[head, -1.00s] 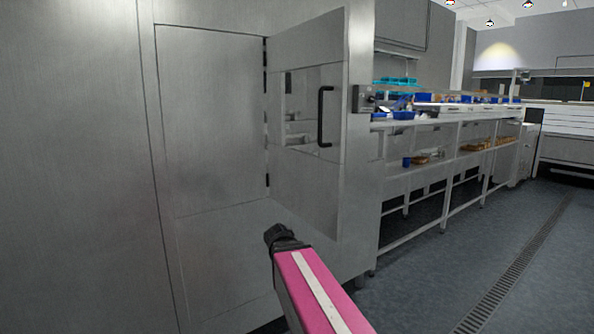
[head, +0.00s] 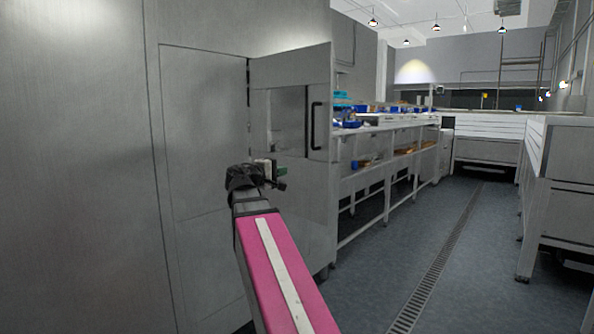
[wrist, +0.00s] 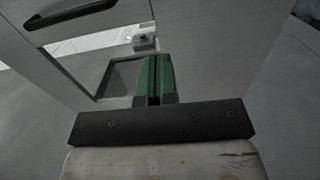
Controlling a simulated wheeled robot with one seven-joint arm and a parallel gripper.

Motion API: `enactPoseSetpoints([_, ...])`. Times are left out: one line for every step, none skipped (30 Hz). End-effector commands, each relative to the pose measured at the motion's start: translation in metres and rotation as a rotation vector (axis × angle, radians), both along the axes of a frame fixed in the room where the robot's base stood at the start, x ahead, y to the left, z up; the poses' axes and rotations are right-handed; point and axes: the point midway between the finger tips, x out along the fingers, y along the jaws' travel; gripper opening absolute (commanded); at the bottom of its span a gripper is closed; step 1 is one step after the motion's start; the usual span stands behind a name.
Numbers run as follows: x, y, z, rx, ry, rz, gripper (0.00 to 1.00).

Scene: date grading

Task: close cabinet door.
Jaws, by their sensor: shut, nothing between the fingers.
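The grey metal cabinet door (head: 288,72) stands swung open from the cabinet (head: 100,150), with its hinges along its left edge. It has a black bar handle (head: 314,126) near its right side and a reflective inset panel. In the wrist view, the handle (wrist: 72,14) is at the upper left. My gripper (head: 281,171) is in front of the lower left part of the door, left of and below the handle. In the wrist view, the green fingers of my gripper (wrist: 153,78) are together and empty, pointing at the door face. I cannot tell whether they touch it.
A long metal bench (head: 375,128) with blue trays runs back beyond the door. A white and grey counter (head: 560,150) stands on the right. The grey floor (head: 400,240) between them is clear, with a drain grate (head: 435,270) along it.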

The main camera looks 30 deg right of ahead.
Motion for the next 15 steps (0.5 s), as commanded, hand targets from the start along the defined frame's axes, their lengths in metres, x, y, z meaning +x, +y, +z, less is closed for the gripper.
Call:
enactPoseSetpoints([0.001, -0.003, 0.001, -0.002, 0.000, -0.002, 0.00])
enactPoseSetpoints([0.002, -0.006, 0.001, -0.001, 0.001, -0.002, 0.00])
enactPoseSetpoints([0.003, -0.009, 0.001, -0.001, 0.001, -0.003, 0.00])
enactPoseSetpoints([0.005, -0.013, 0.000, 0.000, 0.001, -0.003, 0.00])
enactPoseSetpoints([0.006, -0.016, 0.000, 0.000, 0.000, -0.003, 0.00])
enactPoseSetpoints([0.008, -0.022, 0.000, 0.001, 0.000, -0.002, 0.00])
enactPoseSetpoints([0.010, -0.027, 0.000, 0.001, 0.000, -0.003, 0.00])
enactPoseSetpoints([0.011, -0.032, 0.000, 0.001, 0.000, -0.003, 0.00])
enactPoseSetpoints([0.014, -0.038, 0.000, 0.002, 0.001, -0.003, 0.00])
enactPoseSetpoints([0.015, -0.043, 0.000, 0.002, 0.001, -0.003, 0.00])
enactPoseSetpoints([0.017, -0.049, 0.000, 0.001, 0.000, -0.003, 0.00])
enactPoseSetpoints([0.019, -0.055, 0.000, 0.002, 0.001, -0.003, 0.00])
enactPoseSetpoints([0.021, -0.060, 0.000, 0.001, 0.000, -0.003, 0.00])
enactPoseSetpoints([0.023, -0.066, 0.000, 0.001, 0.000, -0.003, 0.00])
enactPoseSetpoints([0.025, -0.073, 0.000, 0.001, 0.000, -0.003, 0.00])
